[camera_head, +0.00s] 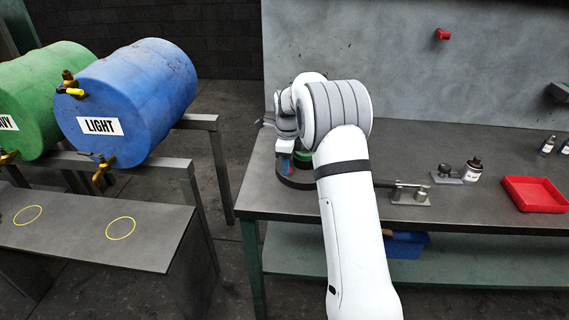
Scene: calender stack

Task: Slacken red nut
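My white arm reaches over the workbench, and my gripper (283,148) is at its far end, pointing down over a dark round base (294,181) on the bench's left part. The arm's wrist hides most of the gripper, so its fingers and any grip cannot be made out. Small red and blue patches show just under the wrist, beside a green part (304,156) on the round base. I cannot tell whether the red patch is the red nut. A separate red piece (443,34) sticks out from the grey back panel, well apart from my gripper.
A metal fixture with a lever (409,194), a small dark device (446,174), a bottle (473,170) and a red tray (535,193) stand to the right on the workbench (462,219). A blue drum (130,95) and a green drum (38,100) lie on a rack at left.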

